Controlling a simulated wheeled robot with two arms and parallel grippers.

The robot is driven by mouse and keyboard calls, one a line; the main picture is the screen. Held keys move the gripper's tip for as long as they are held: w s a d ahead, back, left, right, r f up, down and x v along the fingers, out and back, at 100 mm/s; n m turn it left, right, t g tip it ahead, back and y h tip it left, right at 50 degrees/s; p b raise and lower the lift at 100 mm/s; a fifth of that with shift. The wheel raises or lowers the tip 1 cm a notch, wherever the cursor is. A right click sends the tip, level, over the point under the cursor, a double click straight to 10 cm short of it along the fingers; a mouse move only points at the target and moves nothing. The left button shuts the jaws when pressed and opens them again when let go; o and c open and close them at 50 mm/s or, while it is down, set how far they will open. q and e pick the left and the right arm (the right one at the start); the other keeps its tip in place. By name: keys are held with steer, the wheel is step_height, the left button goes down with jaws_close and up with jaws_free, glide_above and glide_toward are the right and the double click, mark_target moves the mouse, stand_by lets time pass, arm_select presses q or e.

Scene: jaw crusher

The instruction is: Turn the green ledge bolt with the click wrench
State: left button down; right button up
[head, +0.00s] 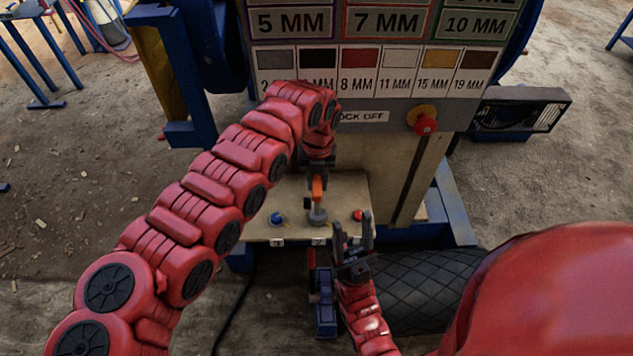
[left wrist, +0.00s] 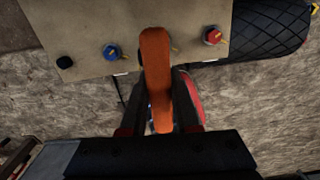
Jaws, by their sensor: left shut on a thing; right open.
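My left gripper (head: 318,178) is shut on the click wrench (head: 317,190), which has an orange handle and a grey lower end. The wrench stands about upright over the ledge (head: 345,190), between a blue bolt (head: 276,218) and a red bolt (head: 358,215). The green bolt does not show; the spot under the wrench is hidden, and I cannot tell whether the wrench sits on a bolt. In the left wrist view the orange handle (left wrist: 157,70) covers the ledge between the blue and red bolts. My right gripper (head: 354,243) is open and empty, in front of the ledge, near the red bolt.
The machine's panel with size labels (head: 375,75) rises behind the ledge. A red knob (head: 425,125) sticks out at its right. A black patterned tyre-like shape (head: 425,285) lies right of my right gripper. A blue clamp-like object (head: 326,300) is below the ledge. Bare ground lies left.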

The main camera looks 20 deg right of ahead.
mark_target(319, 176)
arm_select(q)
steer(key=shift+w+d+r+m+b, duration=0.2)
steer(key=shift+m+b, duration=0.3)
steer(key=shift+b, duration=0.25)
stand_by(0.9)
steer(key=shift+r+n, duration=0.15)
steer(key=shift+n, duration=0.15)
stand_by(0.4)
steer(key=shift+w+r, duration=0.15)
steer(key=shift+r, duration=0.1)
steer(key=shift+w+r, duration=0.15)
steer(key=shift+r, duration=0.6)
steer(key=shift+a, duration=0.1)
steer(key=shift+r+p, duration=0.15)
steer(key=shift+p, duration=0.15)
steer(key=shift+a+r, duration=0.1)
steer(key=shift+r, duration=0.75)
steer(key=shift+s+f, duration=0.15)
steer(key=shift+s, duration=0.3)
